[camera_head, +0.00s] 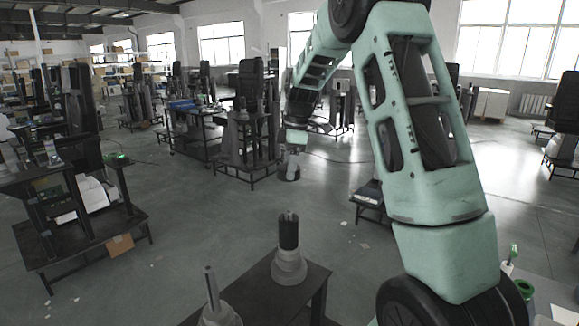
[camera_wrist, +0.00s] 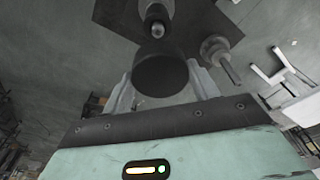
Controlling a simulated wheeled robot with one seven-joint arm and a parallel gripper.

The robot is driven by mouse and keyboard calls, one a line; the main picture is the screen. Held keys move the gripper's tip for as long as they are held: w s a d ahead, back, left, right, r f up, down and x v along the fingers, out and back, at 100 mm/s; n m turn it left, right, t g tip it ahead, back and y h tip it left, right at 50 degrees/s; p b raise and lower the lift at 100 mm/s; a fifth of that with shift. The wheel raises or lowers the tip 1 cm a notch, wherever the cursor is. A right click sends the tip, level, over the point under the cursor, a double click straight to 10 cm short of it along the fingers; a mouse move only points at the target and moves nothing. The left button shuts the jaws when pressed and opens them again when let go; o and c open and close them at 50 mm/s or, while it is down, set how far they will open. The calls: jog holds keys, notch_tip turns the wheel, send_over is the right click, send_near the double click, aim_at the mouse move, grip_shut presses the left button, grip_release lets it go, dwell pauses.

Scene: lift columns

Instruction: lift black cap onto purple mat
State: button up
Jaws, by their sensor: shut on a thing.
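The black cap (camera_wrist: 160,74) is a dark, round piece held between the two pale fingers of my gripper (camera_wrist: 163,84) in the wrist view. In the head view my gripper (camera_head: 292,150) hangs in the air beyond the near table, with the dark cap (camera_head: 289,174) below it. A grey column with a black sleeve and thin top pin (camera_head: 289,246) stands on the table. It also shows beyond the cap in the wrist view (camera_wrist: 157,14). A second grey column with a bare rod (camera_head: 213,292) stands nearer; it appears right of the cap (camera_wrist: 216,50). I see no purple mat.
The dark table (camera_head: 258,290) bearing the columns is at the bottom centre. A dark workbench (camera_head: 75,235) stands at the left, and more benches and machines stand farther back. Open grey floor (camera_head: 210,225) lies between them.

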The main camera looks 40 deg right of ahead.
jog(key=shift+r+p, duration=1)
jog(key=shift+r, duration=0.55)
